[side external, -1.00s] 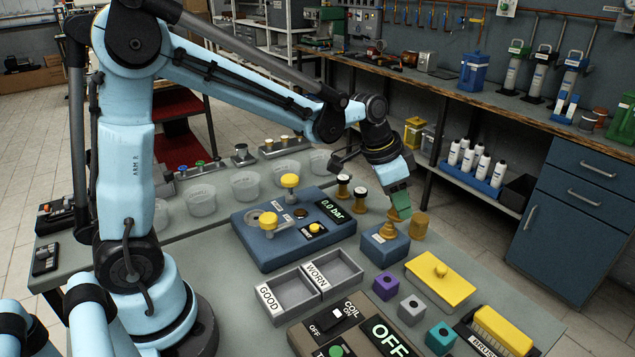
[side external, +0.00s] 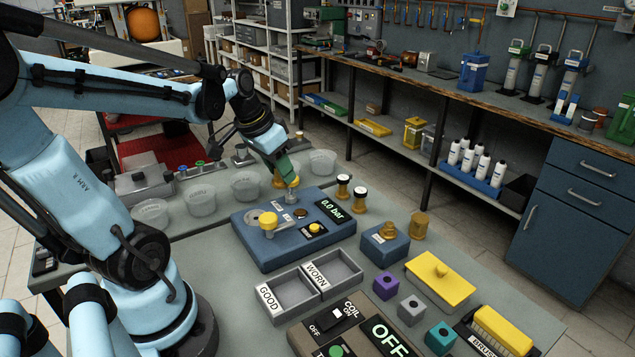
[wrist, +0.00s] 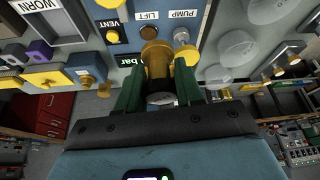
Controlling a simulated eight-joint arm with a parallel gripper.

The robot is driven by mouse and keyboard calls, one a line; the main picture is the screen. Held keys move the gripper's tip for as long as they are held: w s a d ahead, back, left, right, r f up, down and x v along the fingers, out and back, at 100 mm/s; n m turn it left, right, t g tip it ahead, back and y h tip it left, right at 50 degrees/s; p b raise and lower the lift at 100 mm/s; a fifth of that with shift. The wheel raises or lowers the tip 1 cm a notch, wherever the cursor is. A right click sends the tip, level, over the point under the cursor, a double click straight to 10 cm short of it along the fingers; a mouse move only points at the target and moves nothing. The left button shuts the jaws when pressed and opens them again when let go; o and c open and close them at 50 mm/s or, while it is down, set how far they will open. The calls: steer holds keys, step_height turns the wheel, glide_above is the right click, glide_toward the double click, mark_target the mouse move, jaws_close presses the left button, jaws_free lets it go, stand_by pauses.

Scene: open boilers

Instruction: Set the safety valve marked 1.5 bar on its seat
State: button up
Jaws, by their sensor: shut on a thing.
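My gripper (side external: 288,178) is over the back of the dark blue test unit (side external: 262,256), beside a yellow knob (side external: 294,182). In the wrist view its green jaws (wrist: 158,92) are shut on a brass valve (wrist: 157,58); any marking on it is unreadable. The valve also shows left of the jaws in the side view (side external: 278,179). I cannot tell if its far end touches anything. A small blue block (side external: 386,246) with a stepped brass piece (side external: 387,231) on top stands to the right.
Two brass valves with black-and-white tops (side external: 343,187) (side external: 360,199) stand behind the unit. A plain brass piece (side external: 419,225) is beside the blue block. Clear beakers (side external: 246,185) line the back left. GOOD and WORN trays (side external: 314,290) lie in front.

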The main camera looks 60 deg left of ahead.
steer(key=shift+s+a+f+n+y, duration=0.15)
steer(key=shift+s+a+f+n, duration=0.25)
steer(key=shift+s+f, duration=0.5)
steer(key=shift+s+a+f+n+y, duration=0.1)
steer(key=shift+s+a+f+n, duration=0.15)
steer(key=shift+s+a+f, duration=0.5)
steer(key=shift+s+a+f+n+y, duration=0.15)
steer(key=shift+s+a+f+n, duration=0.15)
steer(key=shift+s+f, duration=0.75)
steer(key=shift+w+f, duration=0.1)
steer(key=shift+f, duration=1.4)
jaws_close()
stand_by(0.8)
stand_by(0.7)
steer(key=o, duration=1.2)
jaws_free()
steer(key=shift+c, duration=0.2)
steer(key=shift+v, duration=2.45)
